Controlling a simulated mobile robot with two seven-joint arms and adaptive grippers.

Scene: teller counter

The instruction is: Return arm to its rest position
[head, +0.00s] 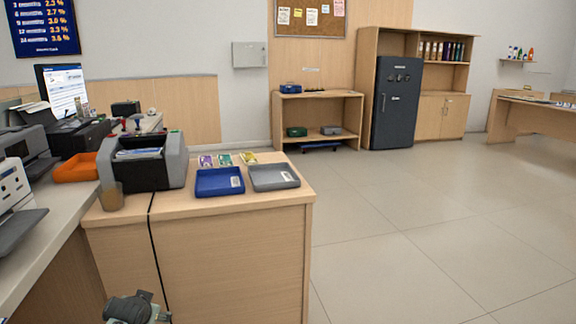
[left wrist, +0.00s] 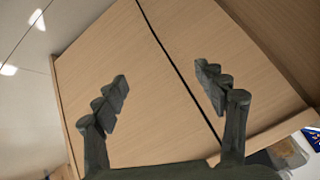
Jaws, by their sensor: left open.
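My left gripper (left wrist: 163,88) is open in the left wrist view. Its two dark fingers are spread apart with nothing between them. Behind them is the plain wooden front panel of the counter (left wrist: 160,50), crossed by a thin black cable (left wrist: 178,62). In the head view, a dark part of my own arm shows low at the bottom edge, in front of the same counter (head: 215,255). The fingertips are not clear there. My right gripper is in neither view.
On the counter are a blue tray (head: 219,183), a grey tray (head: 273,178), a grey-and-black machine (head: 145,165) and small banknote bundles (head: 224,160). An orange tray (head: 76,168) and a monitor (head: 64,92) are at left. The floor (head: 420,220) at right is clear.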

